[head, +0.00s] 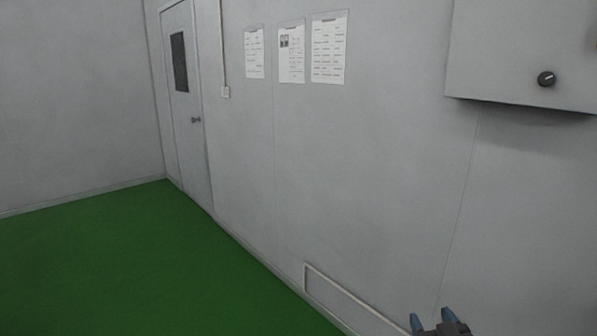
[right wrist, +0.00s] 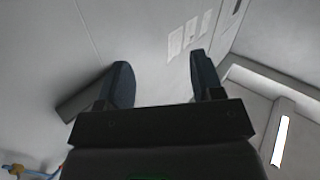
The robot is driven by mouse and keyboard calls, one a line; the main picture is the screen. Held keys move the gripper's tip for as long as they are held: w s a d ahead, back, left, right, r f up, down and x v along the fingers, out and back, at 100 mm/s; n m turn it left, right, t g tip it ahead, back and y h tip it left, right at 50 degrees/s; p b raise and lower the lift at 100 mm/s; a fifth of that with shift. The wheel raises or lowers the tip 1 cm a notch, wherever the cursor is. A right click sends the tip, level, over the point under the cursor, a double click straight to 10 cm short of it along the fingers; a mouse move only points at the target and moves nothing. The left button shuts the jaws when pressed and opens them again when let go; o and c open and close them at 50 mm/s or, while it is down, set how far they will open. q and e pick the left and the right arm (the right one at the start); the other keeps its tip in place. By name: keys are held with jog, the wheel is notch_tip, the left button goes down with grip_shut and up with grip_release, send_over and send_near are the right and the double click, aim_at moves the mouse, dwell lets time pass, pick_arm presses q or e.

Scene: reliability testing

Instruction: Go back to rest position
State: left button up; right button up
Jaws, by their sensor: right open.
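My right gripper (head: 432,318) shows at the bottom edge of the head view, right of centre, in front of the grey wall. Its two blue-grey fingertips are apart with nothing between them. In the right wrist view the same gripper (right wrist: 162,80) has its two dark fingers spread wide and empty, with wall behind them. My left gripper is in neither view.
A grey wall (head: 380,150) runs along the right side, with a wall box (head: 520,50) bearing a black knob (head: 546,79). Paper sheets (head: 292,52) hang beside a closed door (head: 187,100). The green floor (head: 130,265) at left is clear.

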jog(key=s+f+m+g, duration=0.1)
jog(key=s+f+g, duration=0.4)
jog(key=s+f, duration=1.4)
jog(key=s, duration=0.4)
jog(key=shift+d+f+g+h, duration=0.2)
jog(key=shift+d+g+h, duration=0.1)
jog(key=shift+g, duration=0.1)
jog(key=shift+c, duration=0.4)
